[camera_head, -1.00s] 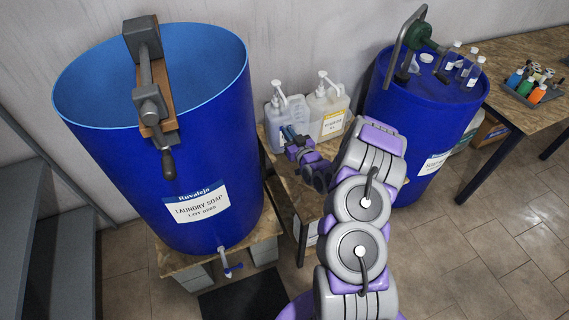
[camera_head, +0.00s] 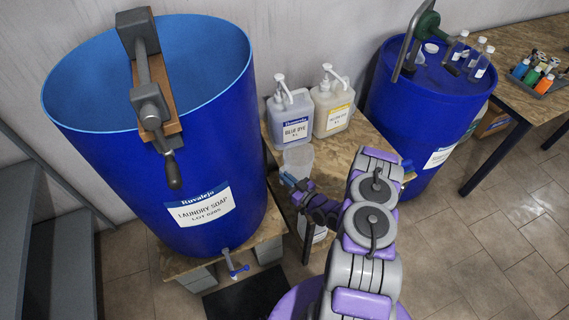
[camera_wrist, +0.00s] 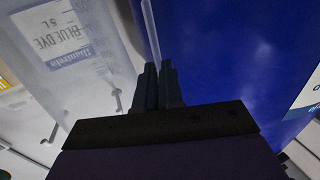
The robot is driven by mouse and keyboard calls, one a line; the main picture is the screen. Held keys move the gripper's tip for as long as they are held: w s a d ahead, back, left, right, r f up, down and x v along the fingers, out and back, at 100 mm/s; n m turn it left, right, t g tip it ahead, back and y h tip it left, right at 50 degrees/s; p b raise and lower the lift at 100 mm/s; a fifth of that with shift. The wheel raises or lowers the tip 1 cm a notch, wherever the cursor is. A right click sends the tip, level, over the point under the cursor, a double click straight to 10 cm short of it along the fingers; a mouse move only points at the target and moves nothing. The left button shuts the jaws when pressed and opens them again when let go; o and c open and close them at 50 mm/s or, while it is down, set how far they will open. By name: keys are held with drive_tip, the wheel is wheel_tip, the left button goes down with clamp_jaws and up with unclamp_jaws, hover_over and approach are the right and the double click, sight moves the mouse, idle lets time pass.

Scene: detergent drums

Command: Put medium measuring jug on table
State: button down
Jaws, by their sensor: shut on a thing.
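A clear, translucent measuring jug (camera_head: 298,160) is at the left front of the small wooden table (camera_head: 352,150), in front of the blue dye container. My gripper (camera_head: 288,180) is at its near side, with its fingers shut on the jug. In the wrist view the closed fingers (camera_wrist: 158,85) meet the jug's translucent wall (camera_wrist: 105,70), and the blue dye label shows through it. I cannot tell whether the jug's base touches the tabletop.
A blue dye container (camera_head: 290,118) and a yellow-labelled pump container (camera_head: 332,105) stand at the table's back. A large blue laundry soap drum (camera_head: 150,190) is close on the left. Another blue drum (camera_head: 415,115) stands right. The table's middle is bare.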

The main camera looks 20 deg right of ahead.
drive_tip(key=w+d+f+b, duration=0.2)
drive_tip(key=w+f+b, duration=0.2)
drive_tip(key=w, duration=0.7)
drive_tip(key=shift+f, duration=0.2)
drive_tip(key=shift+w, duration=0.1)
drive_tip(key=c, duration=1.7)
unclamp_jaws()
drive_tip(key=shift+f, duration=0.15)
drive_tip(key=o, duration=0.4)
